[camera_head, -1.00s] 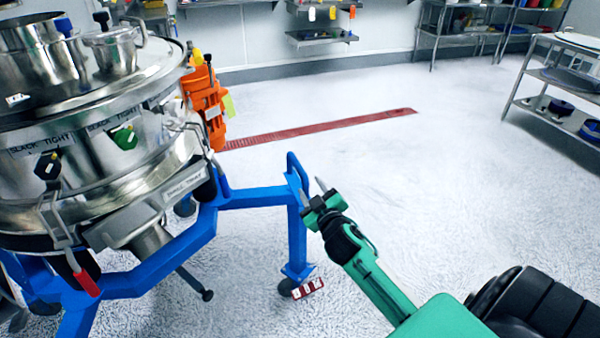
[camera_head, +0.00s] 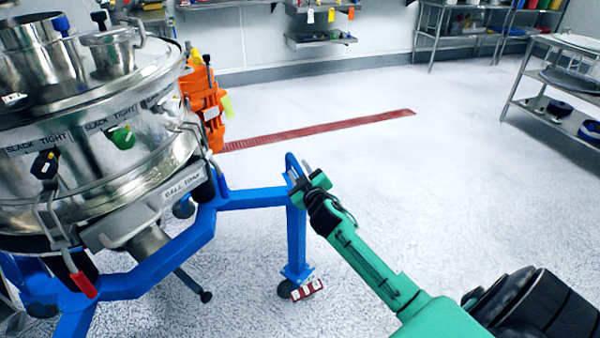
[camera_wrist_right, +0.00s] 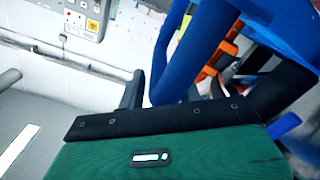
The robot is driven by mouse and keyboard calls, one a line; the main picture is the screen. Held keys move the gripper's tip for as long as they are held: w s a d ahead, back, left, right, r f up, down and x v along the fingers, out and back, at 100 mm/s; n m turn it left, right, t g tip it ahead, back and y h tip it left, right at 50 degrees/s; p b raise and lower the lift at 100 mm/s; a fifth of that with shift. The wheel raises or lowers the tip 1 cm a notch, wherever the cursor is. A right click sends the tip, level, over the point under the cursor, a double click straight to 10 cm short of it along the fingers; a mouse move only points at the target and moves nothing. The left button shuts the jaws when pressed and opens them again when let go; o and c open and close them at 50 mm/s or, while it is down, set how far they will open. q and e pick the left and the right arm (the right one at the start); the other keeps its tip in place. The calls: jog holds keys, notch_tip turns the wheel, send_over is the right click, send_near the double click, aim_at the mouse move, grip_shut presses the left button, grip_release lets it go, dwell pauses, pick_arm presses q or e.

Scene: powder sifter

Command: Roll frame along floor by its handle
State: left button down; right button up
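The blue frame (camera_head: 250,197) stands on the floor at the left of the head view and carries a shiny steel sifter (camera_head: 90,130). Its handle (camera_head: 288,158) is a small blue loop on top of the corner post. My right gripper (camera_head: 299,170) is at this loop, with its fingertips spread. In the right wrist view, the blue handle tube (camera_wrist_right: 188,50) runs between the two dark fingers (camera_wrist_right: 207,88), with a wide gap to the right finger. Whether a finger touches the tube is unclear. My left gripper is out of view.
A caster with a red-and-white pedal (camera_head: 306,289) is under the near post. An orange part (camera_head: 205,105) is on the sifter's far side. A red floor strip (camera_head: 320,130) crosses behind. Metal shelving (camera_head: 560,105) stands at right. The middle floor is clear.

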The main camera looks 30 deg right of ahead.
grip_shut()
jog(key=shift+w+a, duration=0.2)
jog(key=shift+a, duration=0.85)
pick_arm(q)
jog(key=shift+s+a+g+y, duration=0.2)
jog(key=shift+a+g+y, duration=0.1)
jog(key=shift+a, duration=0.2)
pick_arm(e)
jog(key=a, duration=0.2)
jog(key=w+a, duration=0.1)
jog(key=a, duration=0.2)
jog(key=shift+w+r, duration=0.1)
jog(key=shift+w, duration=0.05)
jog(key=shift+o, duration=1)
grip_release()
jog(key=shift+o, duration=0.2)
jog(key=shift+a, duration=0.1)
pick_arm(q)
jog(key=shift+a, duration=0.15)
